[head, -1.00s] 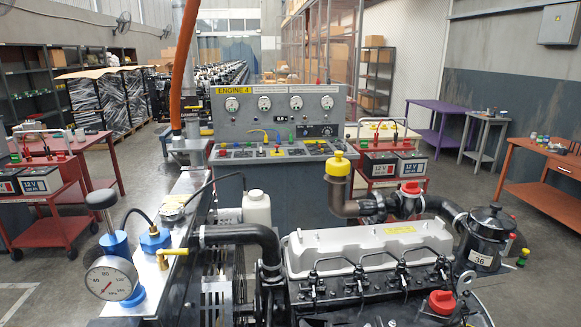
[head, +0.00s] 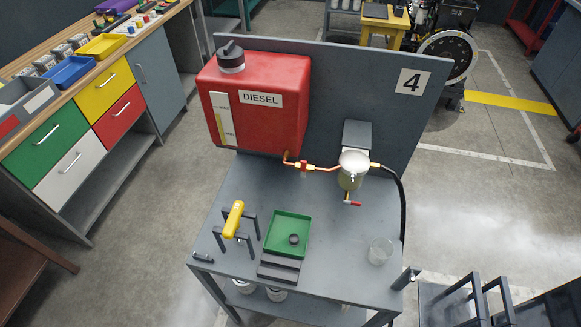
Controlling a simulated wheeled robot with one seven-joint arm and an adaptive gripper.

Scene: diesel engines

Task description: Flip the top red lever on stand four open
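Stand four is a grey metal bench (head: 335,255) with an upright back panel marked with a black "4" (head: 411,82) on white. A red tank labelled DIESEL (head: 262,100) is on its left side. A copper pipe runs right from the tank, with a small red fitting (head: 303,166) on it, the upper of two red parts. The pipe reaches a clear filter bowl (head: 352,172). A small red lever (head: 353,203) sticks out below the bowl. Whether the upper red part is open or closed is too small to tell. My gripper is not in view.
On the bench are a green tray (head: 288,233) holding a dark ring, a yellow-handled tool (head: 233,219) on a dark holder, and a clear glass (head: 380,251). A workbench with coloured drawers (head: 106,90) stands left. Open floor (head: 480,200) lies to the right.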

